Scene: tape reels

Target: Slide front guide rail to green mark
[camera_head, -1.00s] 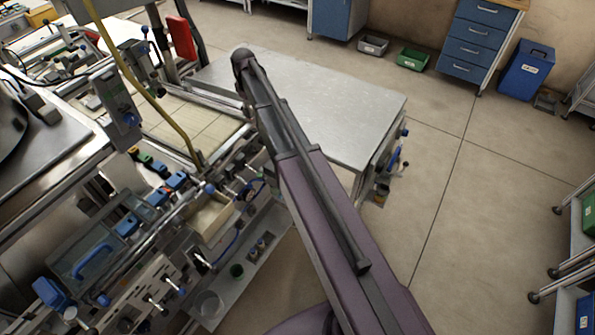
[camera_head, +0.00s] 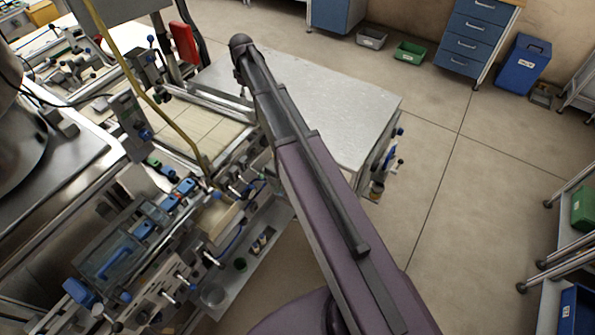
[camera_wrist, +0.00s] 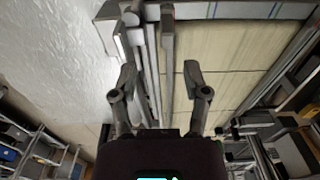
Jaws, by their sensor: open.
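In the wrist view, my gripper (camera_wrist: 160,78) is open and empty. Its two fingers are spread above long grey metal rails (camera_wrist: 154,58), which run up the picture beside a cream slatted bed (camera_wrist: 222,58). I cannot tell which rail is the front guide rail, or whether a finger touches one. In the head view, a metal rail (camera_head: 205,101) borders the cream bed (camera_head: 196,126). My gripper is hidden there at the far end of my arm.
A bare metal tabletop (camera_head: 340,100) lies right of the bed. A yellow hose (camera_head: 150,95) hangs over the machine. Blue-handled fittings (camera_head: 115,255) and several knobs crowd the front left. Open floor (camera_head: 460,190) lies to the right.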

